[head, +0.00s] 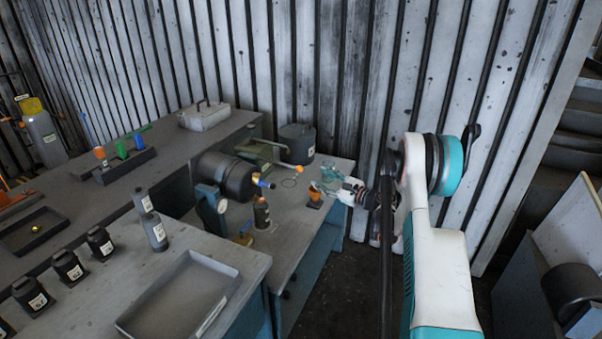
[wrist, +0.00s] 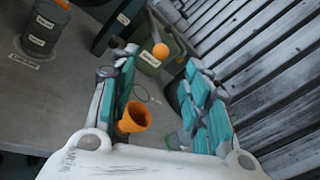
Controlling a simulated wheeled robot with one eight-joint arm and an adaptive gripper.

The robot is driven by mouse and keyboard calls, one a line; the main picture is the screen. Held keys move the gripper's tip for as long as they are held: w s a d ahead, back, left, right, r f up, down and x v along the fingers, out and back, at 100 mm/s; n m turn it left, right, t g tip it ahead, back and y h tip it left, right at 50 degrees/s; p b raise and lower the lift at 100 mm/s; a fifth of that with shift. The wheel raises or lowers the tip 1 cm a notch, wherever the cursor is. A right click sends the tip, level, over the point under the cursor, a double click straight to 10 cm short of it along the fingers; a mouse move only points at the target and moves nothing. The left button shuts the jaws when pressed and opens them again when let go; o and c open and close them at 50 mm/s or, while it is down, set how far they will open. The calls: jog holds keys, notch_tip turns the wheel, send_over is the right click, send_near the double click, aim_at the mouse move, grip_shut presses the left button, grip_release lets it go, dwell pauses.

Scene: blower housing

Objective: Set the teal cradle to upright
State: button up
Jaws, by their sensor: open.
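The dark cylindrical housing (head: 228,176) lies on its side at the far bench. A blue-teal stand with a round dial (head: 209,200) is at its near end; I take this as part of the cradle. A green support (head: 258,152) is behind the housing, with a pale lever ending in an orange ball knob (head: 299,169). The knob (wrist: 160,51) also shows in the wrist view, beyond my fingertips. My gripper (head: 328,182) is open and empty, right of the knob and apart from it. In the wrist view my gripper (wrist: 158,72) has teal finger pads spread wide.
An orange cup (head: 315,193) stands close to my gripper and shows beside the left finger in the wrist view (wrist: 133,118). A dark bottle (head: 262,213) is left of it. A dark round pot (head: 297,143) stands behind, near the corrugated wall (head: 345,80). A grey tray (head: 180,296) is nearer.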

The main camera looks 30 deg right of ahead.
aim_at(300, 167)
jog(key=b+x, duration=0.1)
jog(key=x, duration=0.3)
jog(key=b+x, duration=0.1)
jog(key=x, duration=0.3)
jog(key=d+f+b+x, duration=0.1)
jog(key=b+x, duration=0.1)
jog(key=x, duration=0.3)
jog(key=shift+w, duration=0.15)
jog(key=shift+r, duration=0.1)
grip_shut()
